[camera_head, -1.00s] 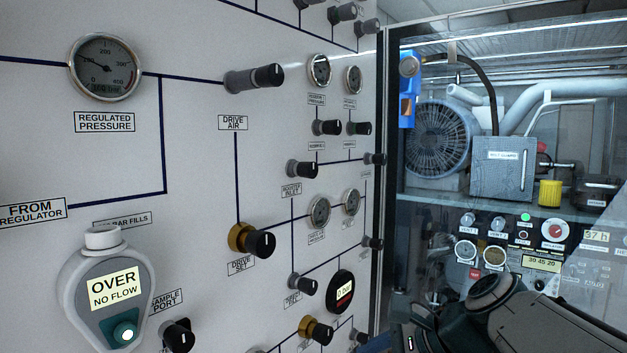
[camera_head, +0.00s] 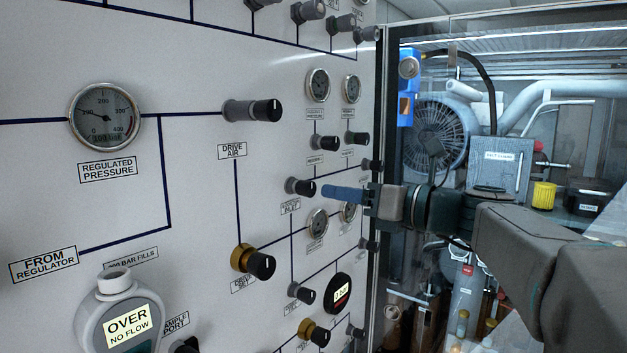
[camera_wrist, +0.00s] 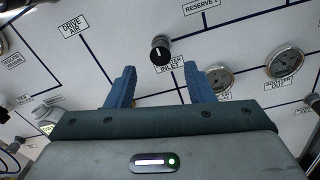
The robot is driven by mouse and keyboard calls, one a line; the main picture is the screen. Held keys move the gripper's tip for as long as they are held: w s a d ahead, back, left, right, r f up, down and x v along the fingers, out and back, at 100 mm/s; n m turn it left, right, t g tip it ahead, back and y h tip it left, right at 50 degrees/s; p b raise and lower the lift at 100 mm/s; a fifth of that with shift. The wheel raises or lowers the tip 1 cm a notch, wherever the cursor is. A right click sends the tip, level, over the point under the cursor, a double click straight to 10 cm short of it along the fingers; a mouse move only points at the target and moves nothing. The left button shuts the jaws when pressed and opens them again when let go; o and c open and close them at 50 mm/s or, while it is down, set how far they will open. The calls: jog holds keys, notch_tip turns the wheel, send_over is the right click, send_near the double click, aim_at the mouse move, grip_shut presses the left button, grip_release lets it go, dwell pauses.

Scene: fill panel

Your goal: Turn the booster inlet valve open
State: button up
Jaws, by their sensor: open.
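The booster inlet valve (camera_head: 300,187) is a small black knob on a grey stem on the white panel, with its label just below it. It also shows in the wrist view (camera_wrist: 160,51), beyond the fingertips and roughly centred between them. My gripper (camera_head: 326,191) has blue fingers pointing at the panel, just right of the knob. In the wrist view my gripper (camera_wrist: 158,78) is open and empty, with the knob ahead of the gap. I see no contact with the knob. A white mark on the knob face shows in the wrist view.
The drive set valve (camera_head: 255,262) with a brass base stands lower left. The drive air knob (camera_head: 252,110) is upper left. A glazed machinery cabinet is on the right.

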aim_at(312, 187)
jog(key=p+x, duration=0.1)
jog(key=x, duration=0.5)
jog(key=shift+w+a+p, duration=0.25)
jog(key=shift+a+p, duration=0.05)
jog(key=c, duration=1)
